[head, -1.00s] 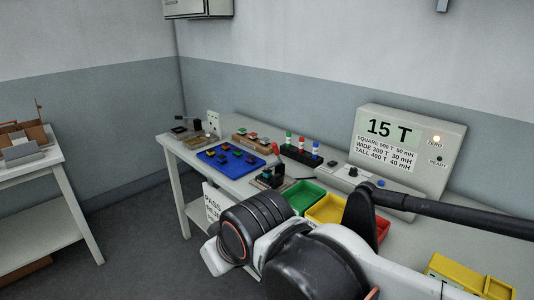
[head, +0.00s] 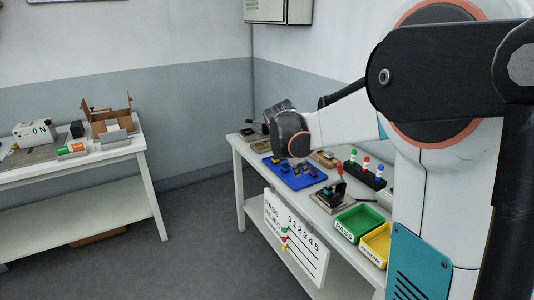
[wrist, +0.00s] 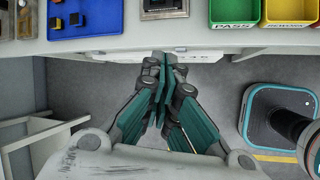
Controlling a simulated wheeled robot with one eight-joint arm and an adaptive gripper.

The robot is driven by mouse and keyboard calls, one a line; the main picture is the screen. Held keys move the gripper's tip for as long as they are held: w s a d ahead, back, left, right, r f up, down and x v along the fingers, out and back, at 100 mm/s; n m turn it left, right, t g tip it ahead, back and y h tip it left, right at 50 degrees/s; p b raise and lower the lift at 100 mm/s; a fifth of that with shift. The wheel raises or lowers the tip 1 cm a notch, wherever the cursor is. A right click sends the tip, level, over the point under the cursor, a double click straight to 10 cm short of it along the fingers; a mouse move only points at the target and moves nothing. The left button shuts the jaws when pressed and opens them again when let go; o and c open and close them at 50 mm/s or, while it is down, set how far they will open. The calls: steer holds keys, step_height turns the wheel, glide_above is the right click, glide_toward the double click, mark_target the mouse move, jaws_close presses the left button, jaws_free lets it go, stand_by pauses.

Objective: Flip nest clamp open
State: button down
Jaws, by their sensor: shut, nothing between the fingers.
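The nest clamp (head: 330,195) is a small dark fixture with an upright red-tipped handle (head: 340,171). It stands on the bench near its front edge, between the blue tray and the green bin. In the wrist view, part of the fixture (wrist: 165,8) shows at the top edge, cut off by the frame; I cannot make out its handle there. My gripper (wrist: 163,66) has teal fingers that are shut and empty. In the wrist view its tips appear just below the bench's front edge, apart from the fixture. In the head view the fingers cannot be made out.
A blue tray (head: 280,177) with small parts lies left of the fixture. A green PASS bin (head: 353,226) and a yellow bin (head: 377,250) are to its right. A black rack (head: 366,176) with coloured pieces stands behind. A counter sign (head: 297,242) hangs on the bench front.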

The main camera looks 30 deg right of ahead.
steer(key=w+d+f+n+g+p, duration=0.1)
steer(key=w+d+f+n, duration=0.1)
steer(key=d, duration=0.3)
steer(key=w+d+f+n+g+h+p, duration=0.1)
steer(key=w+d+f+n+p, duration=0.1)
steer(key=d, duration=0.4)
steer(key=shift+w+d+f+n+h, duration=0.3)
steer(key=shift+w+f+n, duration=0.4)
steer(key=shift+w, duration=0.15)
steer(key=b+x, duration=0.1)
steer(key=x, duration=0.2)
steer(key=d+r+b+x, duration=0.1)
steer(key=x, duration=0.3)
steer(key=d+b+x, duration=0.1)
steer(key=x, duration=0.2)
steer(key=shift+w+d, duration=0.2)
steer(key=shift+w, duration=0.1)
steer(key=shift+w+d+r, duration=0.2)
steer(key=shift+d+r, duration=0.05)
steer(key=shift+d, duration=0.3)
steer(key=shift+r, duration=0.1)
